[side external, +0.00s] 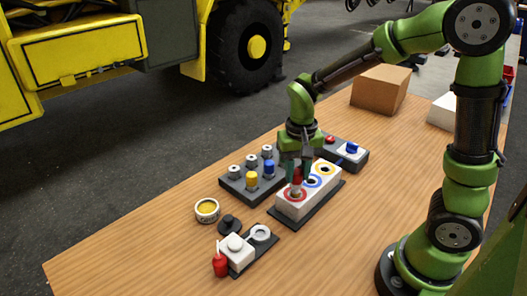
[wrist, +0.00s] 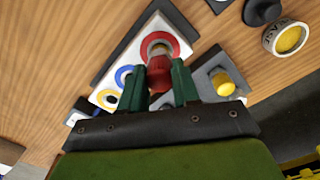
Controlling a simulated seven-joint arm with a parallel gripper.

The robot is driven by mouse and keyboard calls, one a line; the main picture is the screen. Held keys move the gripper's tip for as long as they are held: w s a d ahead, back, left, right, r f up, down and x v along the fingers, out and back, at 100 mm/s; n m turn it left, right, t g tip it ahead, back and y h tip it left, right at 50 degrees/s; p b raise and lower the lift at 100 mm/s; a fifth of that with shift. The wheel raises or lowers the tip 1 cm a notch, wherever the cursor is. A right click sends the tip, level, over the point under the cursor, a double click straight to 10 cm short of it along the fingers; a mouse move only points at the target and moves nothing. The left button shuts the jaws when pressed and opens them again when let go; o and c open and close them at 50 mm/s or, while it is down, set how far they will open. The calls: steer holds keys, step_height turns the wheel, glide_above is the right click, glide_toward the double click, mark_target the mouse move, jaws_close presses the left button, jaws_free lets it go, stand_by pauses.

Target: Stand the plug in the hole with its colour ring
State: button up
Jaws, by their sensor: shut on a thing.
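A red plug (side external: 297,184) is upright between the fingers of my gripper (side external: 297,172), which is shut on it. The plug is over the red-ringed hole (side external: 295,195) at the near left end of a white block (side external: 293,209). In the wrist view, my gripper (wrist: 158,80) has the red plug (wrist: 159,74) between its fingers, and the plug's pale metallic end lies inside the red ring (wrist: 174,44). I cannot tell how deep the plug's end is in the hole. The blue-ringed hole (side external: 313,182) and the yellow-ringed hole (side external: 325,170) look empty.
A grey rack (side external: 236,187) beside the block holds a yellow plug (side external: 251,180), a blue plug (side external: 269,168) and several metal-topped pieces. The table's front left is clear.

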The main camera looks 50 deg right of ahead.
steer(key=shift+f, duration=0.2)
steer(key=shift+f, duration=0.75)
steer(key=o, duration=1.1)
steer(key=shift+r, duration=0.1)
steer(key=shift+r, duration=3.45)
